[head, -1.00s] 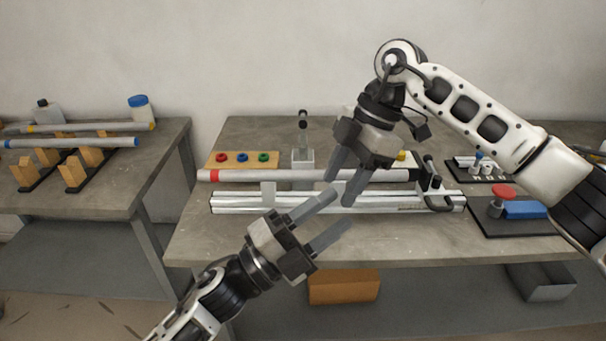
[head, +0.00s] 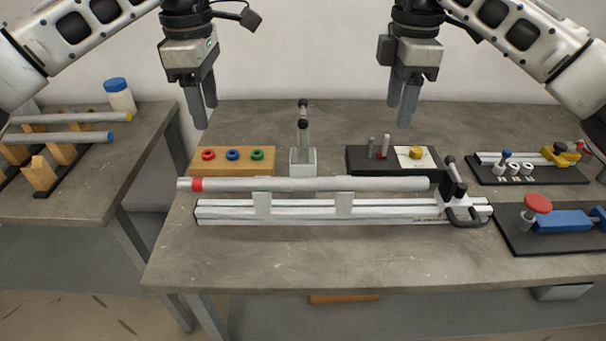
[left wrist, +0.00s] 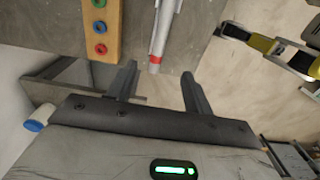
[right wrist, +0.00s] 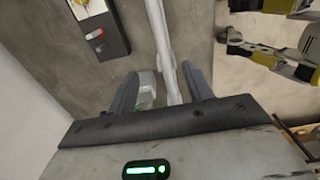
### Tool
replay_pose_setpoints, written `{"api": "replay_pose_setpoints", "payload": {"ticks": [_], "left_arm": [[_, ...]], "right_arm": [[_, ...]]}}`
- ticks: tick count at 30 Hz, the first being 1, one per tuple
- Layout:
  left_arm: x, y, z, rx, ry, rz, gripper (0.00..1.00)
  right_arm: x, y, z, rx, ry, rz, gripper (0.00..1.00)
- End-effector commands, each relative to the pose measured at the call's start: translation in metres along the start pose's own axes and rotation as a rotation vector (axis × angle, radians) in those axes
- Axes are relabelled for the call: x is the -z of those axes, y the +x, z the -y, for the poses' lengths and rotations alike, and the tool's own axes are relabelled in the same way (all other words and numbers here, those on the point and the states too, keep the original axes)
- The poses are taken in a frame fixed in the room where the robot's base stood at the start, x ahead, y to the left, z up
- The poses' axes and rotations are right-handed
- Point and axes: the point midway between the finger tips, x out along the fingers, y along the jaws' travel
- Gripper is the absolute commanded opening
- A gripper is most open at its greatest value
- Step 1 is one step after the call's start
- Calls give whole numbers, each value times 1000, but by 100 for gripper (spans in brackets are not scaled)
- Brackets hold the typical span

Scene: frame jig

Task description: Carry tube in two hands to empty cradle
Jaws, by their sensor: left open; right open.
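The grey tube (head: 310,185) with a red band near its left end lies level on the supports of a white rail jig (head: 300,210). My left gripper (head: 205,113) is open and empty, pointing down above the tube's left end. In the left wrist view the tube's red-banded end (left wrist: 158,45) shows ahead, between the fingers. My right gripper (head: 399,114) is open and empty above the tube's right part; the tube also shows in the right wrist view (right wrist: 160,35). Wooden cradle blocks (head: 42,176) stand on the left table; the front one shows no tube on it.
Two other tubes, one blue-ended (head: 60,137), rest on cradles on the left table. A toggle clamp (head: 303,150) stands behind the tube, a second clamp (head: 453,185) at its right end. A wooden button block (head: 232,160) is behind. The bench front is clear.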

Motion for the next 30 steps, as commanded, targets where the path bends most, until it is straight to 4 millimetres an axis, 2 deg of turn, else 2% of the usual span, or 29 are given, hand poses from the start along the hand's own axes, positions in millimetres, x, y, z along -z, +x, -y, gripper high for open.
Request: {"api": "replay_pose_setpoints", "payload": {"ticks": [9,14,30], "left_arm": [[2,0,0,-1,-1,-6,51],[2,12,0,2,-1,-7,51],[1,114,1,2,-1,-4,51]], "right_arm": [[0,1,0,0,0,1,51],[0,13,0,3,0,2,51],[0,115,1,4,-1,1,51]]}}
